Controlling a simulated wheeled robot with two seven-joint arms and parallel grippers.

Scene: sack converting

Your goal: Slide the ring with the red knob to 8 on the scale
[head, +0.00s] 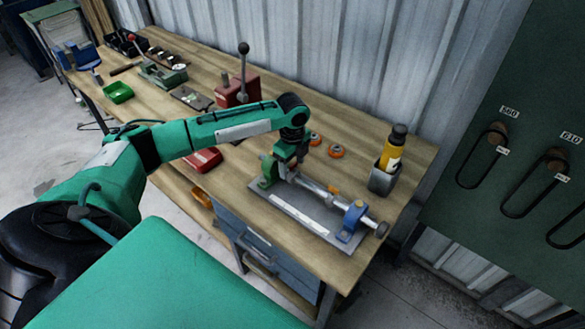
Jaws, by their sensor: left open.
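A bench fixture has a silver shaft (311,186) between a green end block (267,171) and a blue end block (352,221). A pale scale strip (300,215) runs along its grey base plate; its numbers are too small to read. A small orange knob (334,190) stands on the shaft, right of the middle. I cannot make out a ring with a red knob; the gripper may hide it. My left gripper (290,170) is open, pointing down at the shaft's left end near the green block. I cannot tell if it touches anything. My right gripper is out of view.
Behind the fixture lie orange rings (336,151) on the wooden bench (400,160). A grey cup (383,178) with a yellow bottle stands to the right. A red lever press (237,88) stands behind my arm. A corrugated wall closes the back.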

